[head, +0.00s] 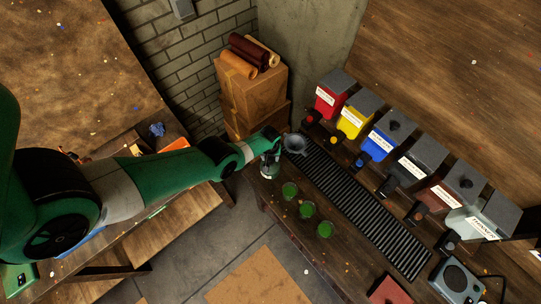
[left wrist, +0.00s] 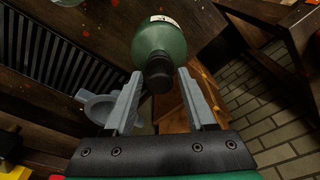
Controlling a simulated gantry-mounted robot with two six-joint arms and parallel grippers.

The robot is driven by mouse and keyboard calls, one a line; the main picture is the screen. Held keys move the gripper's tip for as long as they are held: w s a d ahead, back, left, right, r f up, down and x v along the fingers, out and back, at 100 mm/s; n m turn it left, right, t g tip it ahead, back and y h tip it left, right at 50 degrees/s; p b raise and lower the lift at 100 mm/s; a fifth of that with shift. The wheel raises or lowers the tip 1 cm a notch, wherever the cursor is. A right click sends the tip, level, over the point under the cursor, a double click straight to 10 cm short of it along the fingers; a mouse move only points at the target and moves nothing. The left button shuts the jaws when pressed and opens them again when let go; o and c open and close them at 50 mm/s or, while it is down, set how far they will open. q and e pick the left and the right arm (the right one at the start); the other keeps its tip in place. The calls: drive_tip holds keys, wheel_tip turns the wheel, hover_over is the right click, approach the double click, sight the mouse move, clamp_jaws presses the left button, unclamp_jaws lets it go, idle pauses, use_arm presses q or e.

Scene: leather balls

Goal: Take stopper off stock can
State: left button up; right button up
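The stock can is a green rounded vessel (left wrist: 160,42) with a small white label and a black stopper (left wrist: 158,76) in its neck. In the left wrist view the stopper points toward my left gripper (left wrist: 160,74). The gripper's two grey fingers stand apart on either side of the stopper, with a gap visible on each side. In the head view my left gripper (head: 267,148) is at the far left end of the dark bench, over the stock can (head: 270,171), which it partly hides. My right gripper is in neither view.
A grey funnel-like dish (head: 295,144) stands close beside the gripper. A black ribbed grate (head: 365,208) runs along the bench. Several coloured dispensers (head: 380,140) line its back. Three green round containers (head: 306,210) stand in front. Stacked boxes (head: 250,88) stand behind.

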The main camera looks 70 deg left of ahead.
use_arm(q)
clamp_jaws()
